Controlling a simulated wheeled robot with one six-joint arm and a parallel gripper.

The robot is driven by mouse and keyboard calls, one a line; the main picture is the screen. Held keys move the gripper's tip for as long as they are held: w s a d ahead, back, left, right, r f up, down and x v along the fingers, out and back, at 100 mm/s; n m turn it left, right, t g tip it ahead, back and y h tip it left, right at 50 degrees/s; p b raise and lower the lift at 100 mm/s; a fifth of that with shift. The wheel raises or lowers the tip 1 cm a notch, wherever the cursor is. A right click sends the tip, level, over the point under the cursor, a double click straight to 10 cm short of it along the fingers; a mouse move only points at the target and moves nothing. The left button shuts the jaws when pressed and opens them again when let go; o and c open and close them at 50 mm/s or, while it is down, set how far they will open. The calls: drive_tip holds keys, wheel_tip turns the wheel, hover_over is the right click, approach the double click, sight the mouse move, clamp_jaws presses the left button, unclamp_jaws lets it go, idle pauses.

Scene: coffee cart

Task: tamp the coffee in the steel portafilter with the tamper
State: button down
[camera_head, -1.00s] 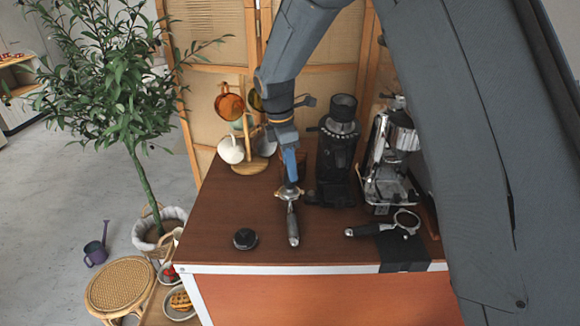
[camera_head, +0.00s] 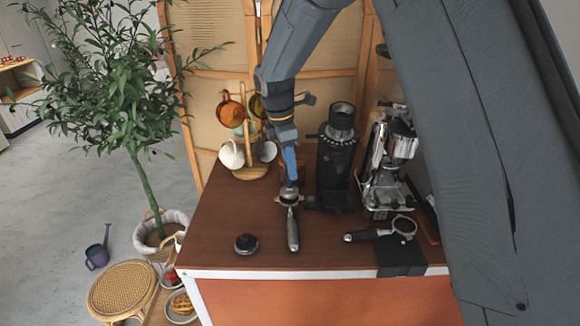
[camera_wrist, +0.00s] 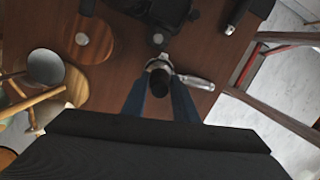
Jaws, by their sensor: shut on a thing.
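My gripper (camera_wrist: 160,88) is shut on the tamper (camera_wrist: 160,80), whose dark top shows between the blue fingers in the wrist view. In the head view my gripper (camera_head: 289,182) points down at the steel portafilter (camera_head: 293,232), directly over its basket. The portafilter lies on the brown counter with its grey handle toward the front edge; the handle also shows in the wrist view (camera_wrist: 198,83). The tamper's base and the coffee are mostly hidden. I cannot tell whether the tamper touches the coffee.
A black round tool (camera_head: 246,243) lies left of the portafilter. A second portafilter (camera_head: 404,227) with a black handle rests at a black block (camera_head: 400,258) on the right. The grinder (camera_head: 337,160), espresso machine (camera_head: 388,165) and mug tree (camera_head: 250,166) stand behind.

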drive_tip(key=shift+r, duration=0.1)
drive_tip(key=shift+r+p, duration=1.1)
drive_tip(key=shift+r, duration=1.4)
drive_tip(key=shift+f, duration=0.1)
